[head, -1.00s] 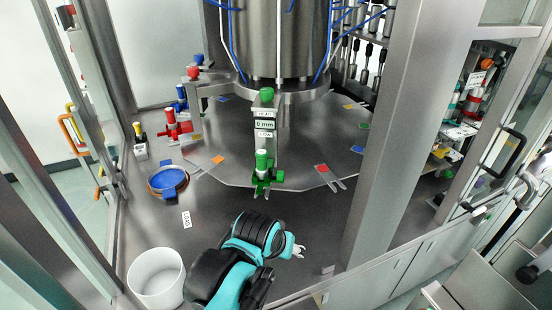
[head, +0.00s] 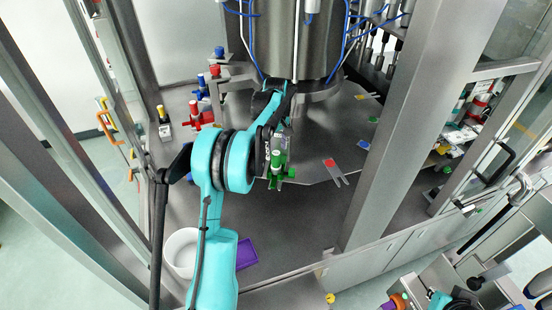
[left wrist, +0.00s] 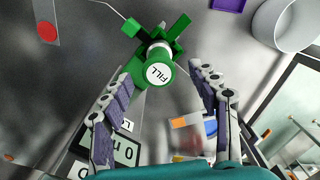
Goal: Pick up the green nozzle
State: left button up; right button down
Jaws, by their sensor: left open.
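The green nozzle (head: 277,172) is mounted upright at the front edge of the round steel plate, under the column with the display. In the left wrist view the green nozzle (left wrist: 158,68) shows from above, with a round knob marked FILL, a white collar and green arms at its base. My left gripper (head: 273,140) is above the nozzle in the head view. In the left wrist view my left gripper (left wrist: 163,78) is open, with one finger on each side of the knob and gaps visible. My right gripper is not in view.
A display box (left wrist: 122,148) sits close beside the left finger. Red (head: 200,118), yellow (head: 163,120) and blue (head: 200,90) nozzles stand at the left. A white bin (head: 182,250) and purple tray (head: 246,253) are in front. A steel post (head: 400,140) rises at the right.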

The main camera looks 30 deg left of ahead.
aim_at(276, 163)
pick_arm(q)
notch_tip(276, 163, down, 8)
jog(key=shift+r, duration=0.2)
jog(key=shift+c, duration=0.3)
grip_shut()
